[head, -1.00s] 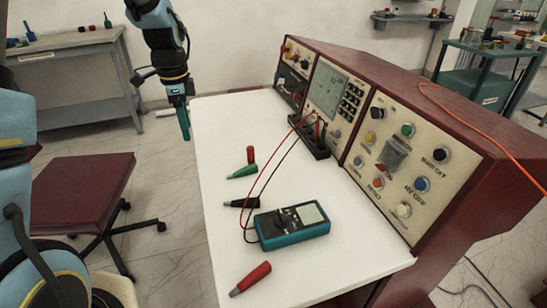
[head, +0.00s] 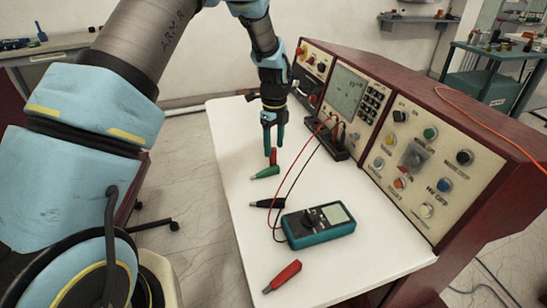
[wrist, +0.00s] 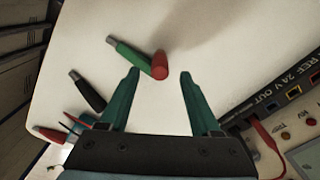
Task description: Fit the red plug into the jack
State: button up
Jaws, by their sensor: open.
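My gripper (head: 273,146) is open above the far left part of the white table, pointing down. A red plug (head: 273,157) stands upright there, directly below the fingers. In the wrist view this red plug (wrist: 160,66) shows end-on between and just beyond the open fingertips, with nothing gripped. A second red plug (head: 283,277) lies at the table's front; it also shows in the wrist view (wrist: 48,133). Coloured jacks (wrist: 293,92) line the panel edge at the right of the wrist view. I cannot tell which jack is meant.
A green plug (head: 265,172) lies beside the upright red one. A black plug (head: 266,203) and a teal multimeter (head: 317,224) with red and black leads lie nearer. The sloped control panel (head: 425,160) bounds the table's right side. The white table (head: 237,130) is clear at far left.

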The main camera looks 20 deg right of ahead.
aim_at(273, 149)
jog(key=shift+w+f+p, duration=0.1)
jog(key=shift+f+p, duration=0.45)
jog(key=shift+f, duration=1.45)
jog(key=shift+c, duration=0.2)
grip_shut()
